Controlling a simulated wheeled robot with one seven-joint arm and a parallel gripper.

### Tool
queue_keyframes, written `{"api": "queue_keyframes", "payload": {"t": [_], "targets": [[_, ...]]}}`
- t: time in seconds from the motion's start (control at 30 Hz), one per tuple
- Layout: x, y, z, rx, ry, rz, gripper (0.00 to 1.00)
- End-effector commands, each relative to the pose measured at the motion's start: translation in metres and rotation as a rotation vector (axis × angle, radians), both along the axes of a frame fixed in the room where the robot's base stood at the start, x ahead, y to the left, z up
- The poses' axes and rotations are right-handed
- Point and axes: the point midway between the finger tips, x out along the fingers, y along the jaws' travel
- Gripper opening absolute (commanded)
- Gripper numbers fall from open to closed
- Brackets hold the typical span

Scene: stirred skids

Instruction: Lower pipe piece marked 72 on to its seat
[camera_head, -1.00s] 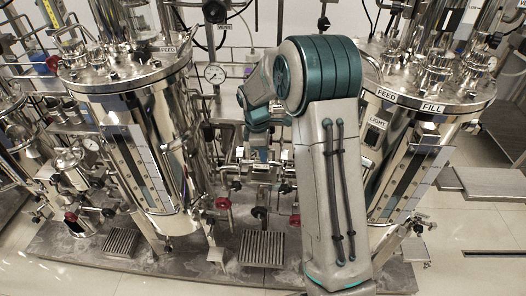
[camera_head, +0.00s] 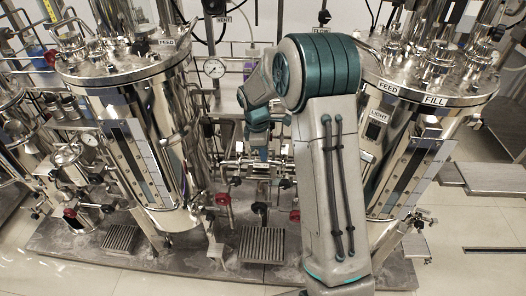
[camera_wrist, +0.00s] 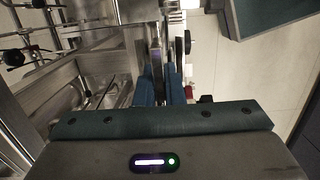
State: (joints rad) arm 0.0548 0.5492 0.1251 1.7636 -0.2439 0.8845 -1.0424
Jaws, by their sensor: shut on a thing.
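My gripper (camera_wrist: 160,88) shows in the wrist view with its two blue fingers closed around a narrow metallic piece (camera_wrist: 157,50), which I take to be the pipe piece. Its mark 72 cannot be read. In the head view my gripper (camera_head: 261,152) hangs in front of the pipework between the two steel vessels, partly behind my own arm. A bright horizontal run of pipe and fittings (camera_head: 246,168) lies just below it. I cannot tell which opening there is the seat, or whether the held piece touches anything.
A left vessel (camera_head: 125,95) and a right vessel (camera_head: 425,110) flank the pipework. A pressure gauge (camera_head: 214,68) stands behind. Red-handled valves (camera_head: 222,199) sit close below left. The skid base (camera_head: 190,258) carries slotted plates. Open floor (camera_head: 455,225) lies at the right.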

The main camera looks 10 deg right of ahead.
Motion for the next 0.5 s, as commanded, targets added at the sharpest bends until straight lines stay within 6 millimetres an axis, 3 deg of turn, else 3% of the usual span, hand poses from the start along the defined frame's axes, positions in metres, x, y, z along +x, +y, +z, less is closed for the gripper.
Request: {"api": "queue_keyframes", "payload": {"t": [0.5], "targets": [[0.0003,0.0,-0.0061,0.0,-0.001,0.0,0.0]]}}
